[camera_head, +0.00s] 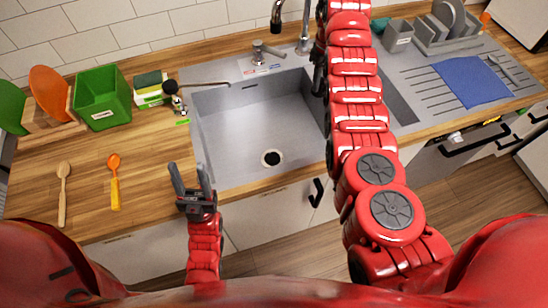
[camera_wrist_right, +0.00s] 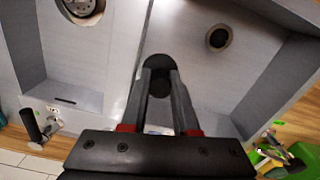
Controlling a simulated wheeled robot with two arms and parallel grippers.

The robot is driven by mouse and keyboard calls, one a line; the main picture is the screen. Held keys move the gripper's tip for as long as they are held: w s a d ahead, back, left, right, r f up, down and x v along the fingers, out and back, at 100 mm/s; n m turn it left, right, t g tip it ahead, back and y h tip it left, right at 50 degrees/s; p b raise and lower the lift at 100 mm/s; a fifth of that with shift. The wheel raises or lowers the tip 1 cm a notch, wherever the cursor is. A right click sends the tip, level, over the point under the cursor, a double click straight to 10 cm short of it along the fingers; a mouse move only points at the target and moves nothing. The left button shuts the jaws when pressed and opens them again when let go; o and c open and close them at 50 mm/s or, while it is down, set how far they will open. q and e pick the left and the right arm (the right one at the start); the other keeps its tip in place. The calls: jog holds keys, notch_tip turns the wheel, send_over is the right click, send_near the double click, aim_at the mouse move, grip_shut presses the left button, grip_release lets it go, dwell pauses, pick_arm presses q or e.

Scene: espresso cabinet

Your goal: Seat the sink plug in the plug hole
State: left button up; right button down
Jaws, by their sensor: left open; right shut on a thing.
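The plug hole (camera_head: 270,158) is a dark opening with a light ring in the floor of the large sink basin. It also shows in the right wrist view (camera_wrist_right: 218,37), with nothing in it. The sink plug (camera_wrist_right: 158,64) is dark and rounded. My right gripper (camera_wrist_right: 160,88) is shut on it and holds it above the sink, apart from the hole. In the head view my right arm hides the plug and most of that gripper. My left gripper (camera_head: 190,172) is open and empty in front of the sink's front left corner.
A tap (camera_head: 304,40) and a lever (camera_head: 262,52) stand behind the basin. A smaller basin with a strainer drain (camera_wrist_right: 82,8) lies beyond the divider. A green bin (camera_head: 103,98), a wooden spoon (camera_head: 63,190) and an orange spoon (camera_head: 114,182) are on the left counter.

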jog(key=s+a+f+n, duration=0.2)
jog(key=s+a+f, duration=0.1)
jog(key=f, duration=0.3)
jog(key=s+a+f+n+p, duration=0.1)
jog(key=s+a+f+n, duration=0.1)
jog(key=s+a+f, duration=0.2)
jog(key=s+a+f+n, duration=0.2)
jog(key=s+a+f, duration=0.1)
jog(key=a+f, duration=0.4)
jog(key=shift+s+a+f+n+p, duration=0.1)
jog(key=shift+f+n+p, duration=0.1)
jog(key=shift+f, duration=0.3)
jog(key=shift+s+f+n+p, duration=0.1)
jog(key=shift+f+p, duration=0.1)
jog(key=shift+f, duration=1.2)
jog(key=shift+f+p, duration=0.35)
jog(key=shift+f, duration=1.05)
